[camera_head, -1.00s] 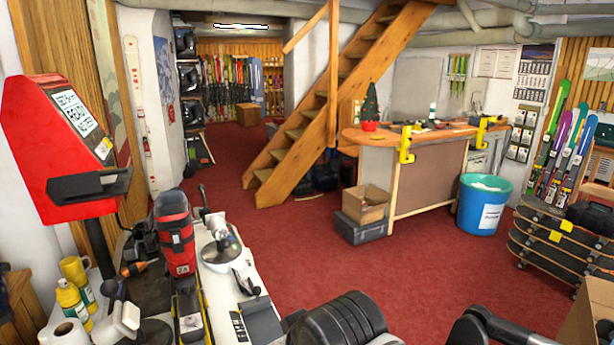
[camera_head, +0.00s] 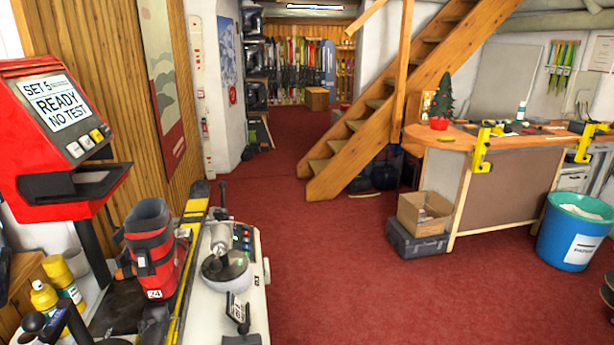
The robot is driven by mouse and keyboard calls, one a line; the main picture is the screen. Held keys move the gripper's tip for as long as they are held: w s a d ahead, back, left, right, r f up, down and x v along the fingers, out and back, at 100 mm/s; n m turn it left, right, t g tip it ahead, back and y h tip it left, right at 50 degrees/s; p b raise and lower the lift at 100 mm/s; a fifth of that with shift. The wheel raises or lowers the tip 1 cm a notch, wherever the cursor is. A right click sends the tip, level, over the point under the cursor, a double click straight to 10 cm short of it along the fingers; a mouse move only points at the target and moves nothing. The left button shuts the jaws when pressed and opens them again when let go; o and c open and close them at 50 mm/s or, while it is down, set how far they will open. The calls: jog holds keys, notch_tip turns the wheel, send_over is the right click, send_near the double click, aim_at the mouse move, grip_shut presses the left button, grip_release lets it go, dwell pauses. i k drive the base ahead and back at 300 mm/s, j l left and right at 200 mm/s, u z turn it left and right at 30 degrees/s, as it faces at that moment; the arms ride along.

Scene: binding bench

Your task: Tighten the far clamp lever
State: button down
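A white bench (camera_head: 215,300) stands at lower left. A dark upright lever (camera_head: 223,192) rises at the bench's far end, behind a grey device with a round base (camera_head: 226,268). A black lever-like part with a tag (camera_head: 238,312) is at the near end. I cannot tell for sure which part is the far clamp lever or whether it is tight. My gripper is not in view.
A red machine (camera_head: 60,140) reads "SET 5 READY NO TEST". Bottles (camera_head: 45,298) stand below it. Red carpet (camera_head: 330,270) is clear right of the bench. A workbench (camera_head: 510,190) with yellow clamps (camera_head: 482,150), a cardboard box (camera_head: 424,213) and a blue bin (camera_head: 573,232) stand at right.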

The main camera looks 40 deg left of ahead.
aim_at(221, 185)
jog(key=i+l+u, duration=0.15)
jog(key=i, duration=0.3)
jog(key=i+l+u, duration=0.2)
jog(key=i, duration=0.25)
jog(key=i+j+u, duration=0.25)
jog(key=i+u, duration=0.2)
jog(key=i+j+u, duration=0.15)
jog(key=i+u, duration=0.7)
jog(key=i+l+u, duration=0.25)
jog(key=i+u, duration=0.2)
jog(key=i+j+u, duration=0.15)
jog(key=i+u, duration=0.65)
jog(key=i+l+u, duration=0.1)
jog(key=i+u, duration=0.3)
jog(key=i, duration=0.15)
